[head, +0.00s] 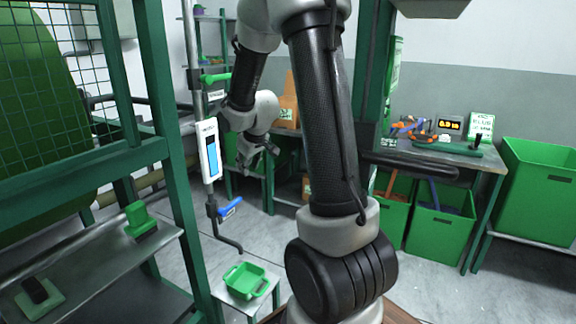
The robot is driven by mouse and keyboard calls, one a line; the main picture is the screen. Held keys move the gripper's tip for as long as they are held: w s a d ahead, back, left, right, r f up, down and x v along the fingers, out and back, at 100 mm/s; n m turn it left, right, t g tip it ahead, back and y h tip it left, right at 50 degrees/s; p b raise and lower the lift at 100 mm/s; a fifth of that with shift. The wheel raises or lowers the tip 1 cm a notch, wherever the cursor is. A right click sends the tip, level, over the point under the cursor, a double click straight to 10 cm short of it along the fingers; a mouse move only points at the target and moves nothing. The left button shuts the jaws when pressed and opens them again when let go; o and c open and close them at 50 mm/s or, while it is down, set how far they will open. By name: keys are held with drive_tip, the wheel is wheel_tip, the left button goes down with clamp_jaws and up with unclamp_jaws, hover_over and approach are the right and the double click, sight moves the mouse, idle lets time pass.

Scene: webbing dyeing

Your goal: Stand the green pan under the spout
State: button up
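The green pan (245,280) is a small open tray. It sits upright on a small pale stand (232,299) low in the picture. The spout (226,241) is a bent dark pipe below a blue-handled valve (230,207). Its end shows just above the pan's back edge; I cannot tell from this view whether it is directly over the pan. My gripper (270,151) is up and back from the pan, right of the upright pipe, apart from the pan. Its fingers are small and dark here, and their opening is not clear.
A white gauge with a blue column (210,150) and a green handle (215,78) are on the upright pipe. A green frame with shelves (110,262) stands at left. A workbench (450,155) and green bins (440,222) stand at right. Grey floor is clear behind the stand.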

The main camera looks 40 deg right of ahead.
drive_tip(key=s+a+r+m, duration=0.1)
drive_tip(key=s+a+r, duration=0.3)
drive_tip(key=s+r, duration=0.8)
drive_tip(key=s+a+g, duration=0.1)
drive_tip(key=s+a, duration=0.1)
drive_tip(key=s, duration=0.7)
drive_tip(key=s+a+m+g+y, duration=0.1)
drive_tip(key=s+a, duration=0.1)
drive_tip(key=s, duration=0.7)
drive_tip(key=shift+s+r, duration=0.15)
drive_tip(key=shift+r, duration=0.1)
drive_tip(key=shift+a, duration=0.25)
